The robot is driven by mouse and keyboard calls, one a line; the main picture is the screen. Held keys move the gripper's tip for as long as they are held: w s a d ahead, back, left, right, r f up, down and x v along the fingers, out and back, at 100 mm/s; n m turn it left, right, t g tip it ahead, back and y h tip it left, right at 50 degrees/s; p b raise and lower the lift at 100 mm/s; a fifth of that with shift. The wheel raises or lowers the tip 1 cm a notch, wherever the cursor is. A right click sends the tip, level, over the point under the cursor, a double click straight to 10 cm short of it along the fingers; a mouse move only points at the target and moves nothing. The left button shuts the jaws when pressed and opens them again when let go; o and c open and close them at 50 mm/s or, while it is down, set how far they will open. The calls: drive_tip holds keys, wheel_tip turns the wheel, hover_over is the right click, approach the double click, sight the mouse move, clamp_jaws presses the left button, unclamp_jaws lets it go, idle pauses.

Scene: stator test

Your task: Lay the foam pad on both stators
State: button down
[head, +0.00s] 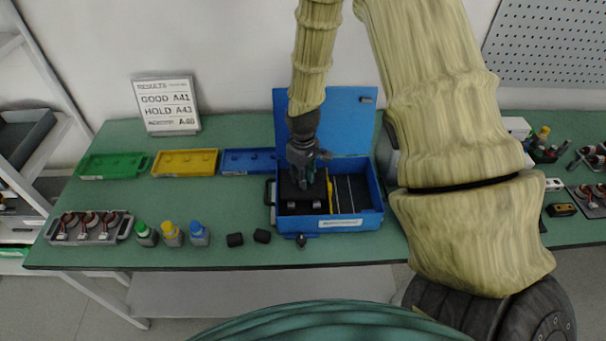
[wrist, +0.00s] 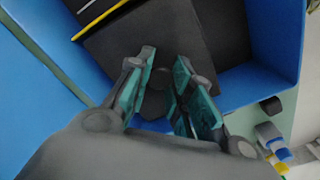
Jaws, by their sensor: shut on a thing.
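The foam pad (head: 289,190) is a dark, flat piece inside the left part of the open blue case (head: 345,221). In the wrist view the pad (wrist: 135,45) shows as a broad dark grey sheet just beyond my fingers. My gripper (head: 303,181) points down into the case, with its fingers (wrist: 160,100) closed about a small dark piece at the pad. Two small light grey pieces (head: 291,205) show at the pad's front edge; I cannot tell whether they are the stators, which the pad would mostly hide. Whether the pad touches what is under it is unclear.
The case's raised lid (head: 325,120) stands behind my gripper. Yellow and grey strips (head: 345,194) lie right of the pad.

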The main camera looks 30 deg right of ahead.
drive_tip(key=shift+w+f, duration=0.2)
drive_tip(key=shift+w, duration=0.05)
drive_tip(key=shift+s, duration=0.2)
drive_tip(key=shift+f, duration=0.25)
drive_tip(key=c, duration=1.2)
unclamp_jaws()
drive_tip(key=shift+r, duration=0.1)
drive_tip(key=shift+r, duration=5.9)
